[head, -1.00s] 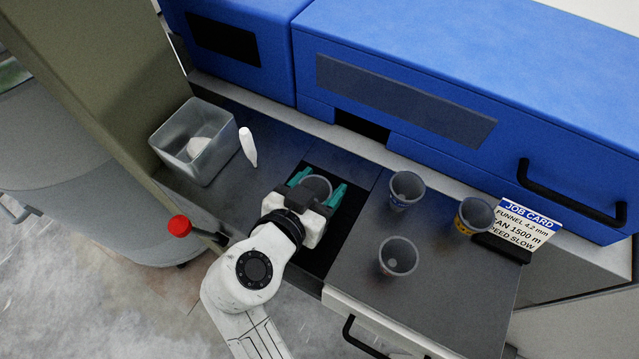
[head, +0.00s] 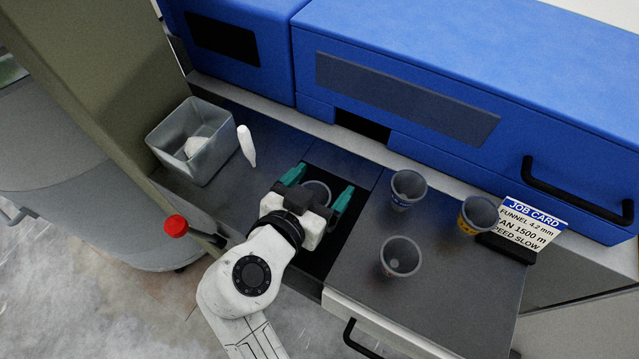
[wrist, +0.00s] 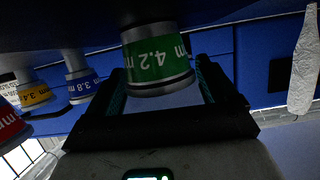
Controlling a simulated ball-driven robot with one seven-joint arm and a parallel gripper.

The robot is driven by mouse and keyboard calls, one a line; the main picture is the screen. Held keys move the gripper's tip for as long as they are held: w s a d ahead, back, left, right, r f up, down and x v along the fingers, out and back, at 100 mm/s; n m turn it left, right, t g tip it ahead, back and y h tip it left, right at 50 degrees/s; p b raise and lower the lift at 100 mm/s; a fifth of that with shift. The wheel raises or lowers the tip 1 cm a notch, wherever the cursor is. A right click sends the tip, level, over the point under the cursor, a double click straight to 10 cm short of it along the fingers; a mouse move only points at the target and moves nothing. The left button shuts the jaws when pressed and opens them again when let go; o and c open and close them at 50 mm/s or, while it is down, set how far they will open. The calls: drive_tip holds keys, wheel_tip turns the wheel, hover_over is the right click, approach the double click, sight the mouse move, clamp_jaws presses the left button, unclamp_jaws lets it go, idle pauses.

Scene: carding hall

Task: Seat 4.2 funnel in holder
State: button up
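The 4.2 funnel (head: 318,188) is a grey cup between my gripper's fingers in the head view. In the wrist view, which is upside down, the funnel (wrist: 158,62) shows a green band reading 4.2 mm, wide mouth away from the dark surface. My gripper (head: 319,187) is open around it, with a gap on each side in the wrist view (wrist: 162,85). The funnel stands over the dark recess (head: 345,222) in the worktop, where the holder would be. Its lower end is hidden, so I cannot tell how deep it sits.
On the right worktop stand a blue-banded 3.8 funnel (head: 408,190), a yellow-banded 3.4 funnel (head: 478,214) and another funnel (head: 400,257). A job card (head: 528,222) reads funnel 4.2 mm. A grey bin (head: 180,165), white object (head: 246,146) and red knob (head: 176,226) are left.

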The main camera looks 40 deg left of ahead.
sight(319, 197)
drive_tip(key=shift+o, duration=0.2)
drive_tip(key=shift+s+d+f+g, duration=0.1)
drive_tip(key=shift+f+g, duration=0.05)
drive_tip(key=shift+f, duration=0.65)
drive_tip(key=shift+s+d+f+g, duration=0.1)
drive_tip(key=shift+f+g, duration=0.05)
drive_tip(key=shift+f, duration=0.6)
drive_tip(key=shift+s+r, duration=0.1)
drive_tip(key=shift+s, duration=0.15)
drive_tip(key=v, duration=0.3)
drive_tip(key=r+v, duration=0.1)
drive_tip(key=v, duration=0.3)
drive_tip(key=w+r+v, duration=0.1)
drive_tip(key=v, duration=0.3)
drive_tip(key=shift+s+a+r, duration=0.1)
drive_tip(key=shift+a+r, duration=0.05)
drive_tip(key=shift+a, duration=0.1)
